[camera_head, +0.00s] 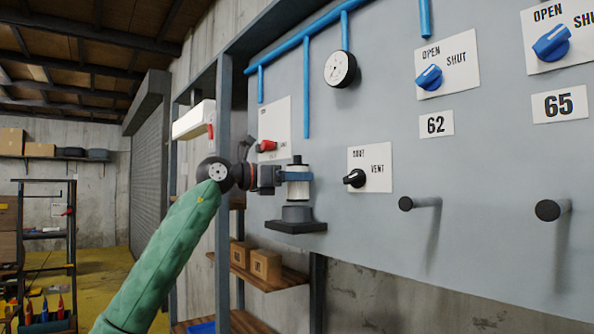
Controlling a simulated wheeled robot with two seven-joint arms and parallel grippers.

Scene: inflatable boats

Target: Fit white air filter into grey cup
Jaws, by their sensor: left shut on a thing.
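The white air filter (298,190) is an upright white cylinder with a dark cap and stem on top. My left gripper (297,176) reaches it from the left, and its blue fingers are shut around the filter's upper part. The grey cup (296,213) stands directly below the filter on a dark ledge (295,227) at the panel's lower left. The filter's lower end is at the cup's rim; I cannot tell whether it is inside or just above. My right gripper is not in view.
A large grey panel (400,235) rises behind, with blue pipes, a gauge (340,69), blue knobs (429,77), a black vent knob (354,178) and protruding pegs (420,202). A red-handled part (267,146) is close above my gripper. Below is a wooden shelf with boxes (265,264).

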